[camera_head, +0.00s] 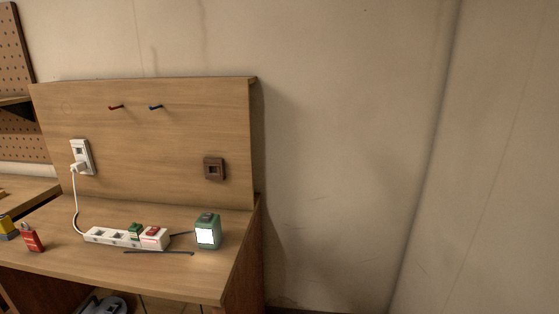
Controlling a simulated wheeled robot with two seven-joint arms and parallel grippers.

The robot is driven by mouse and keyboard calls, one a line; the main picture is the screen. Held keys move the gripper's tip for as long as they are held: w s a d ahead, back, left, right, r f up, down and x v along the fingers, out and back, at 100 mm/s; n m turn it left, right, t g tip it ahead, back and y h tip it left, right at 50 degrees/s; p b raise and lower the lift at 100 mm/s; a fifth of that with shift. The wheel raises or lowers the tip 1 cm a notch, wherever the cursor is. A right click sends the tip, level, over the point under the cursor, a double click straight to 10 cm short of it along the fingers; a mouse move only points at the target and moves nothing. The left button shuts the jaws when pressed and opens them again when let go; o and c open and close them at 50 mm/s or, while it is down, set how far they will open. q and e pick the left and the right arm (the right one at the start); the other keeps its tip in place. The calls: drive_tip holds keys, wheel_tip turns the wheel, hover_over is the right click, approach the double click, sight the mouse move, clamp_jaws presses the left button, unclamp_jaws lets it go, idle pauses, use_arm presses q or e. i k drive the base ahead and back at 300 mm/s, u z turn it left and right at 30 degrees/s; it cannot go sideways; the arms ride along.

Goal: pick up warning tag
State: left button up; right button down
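A small red tag-shaped object (32,239), which looks like the warning tag, stands or leans near the left end of the wooden desk. It has a narrower grey top, and any print on it is too small to read. A yellow and dark object (8,228) sits just left of it, cut by the picture's left edge. Neither of my grippers shows in the head view.
A white power strip (104,236) with green and red plugs lies on the desk (190,279). Its cord runs to a wall outlet (82,157). A green box with a lit face (207,232) stands right of it. Two pegs (116,107) stick out of the back panel.

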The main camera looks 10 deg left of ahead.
sight(33, 242)
drive_tip(key=u, duration=3.4)
drive_tip(key=i, duration=1.85)
drive_tip(key=z, duration=1.5)
